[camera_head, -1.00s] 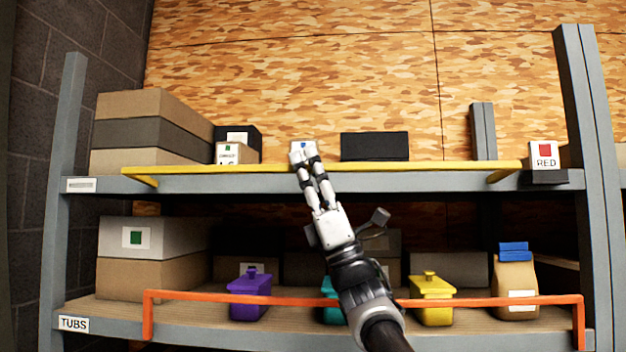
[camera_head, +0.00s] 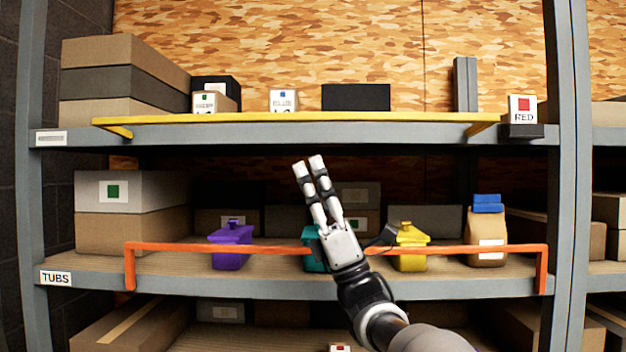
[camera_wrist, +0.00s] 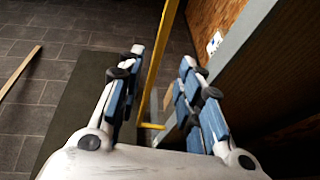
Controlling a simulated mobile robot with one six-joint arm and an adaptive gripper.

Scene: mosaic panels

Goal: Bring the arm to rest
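My gripper (camera_head: 308,166) is in front of the rack, its fingertips a little below the upper shelf's front edge (camera_head: 290,135) and apart from it. In the wrist view my gripper (camera_wrist: 162,58) has its two fingers spread with nothing between them. A small white box with a blue square (camera_head: 284,101) stands on the upper shelf above the fingertips, clear of my gripper. My arm covers part of a teal tub (camera_head: 312,262) on the lower shelf.
A yellow rail (camera_head: 290,118) runs along the upper shelf and an orange rail (camera_head: 270,245) along the lower. A purple tub (camera_head: 231,247), a yellow tub (camera_head: 409,248) and a brown bag (camera_head: 486,240) stand behind the orange rail. Cartons fill the left.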

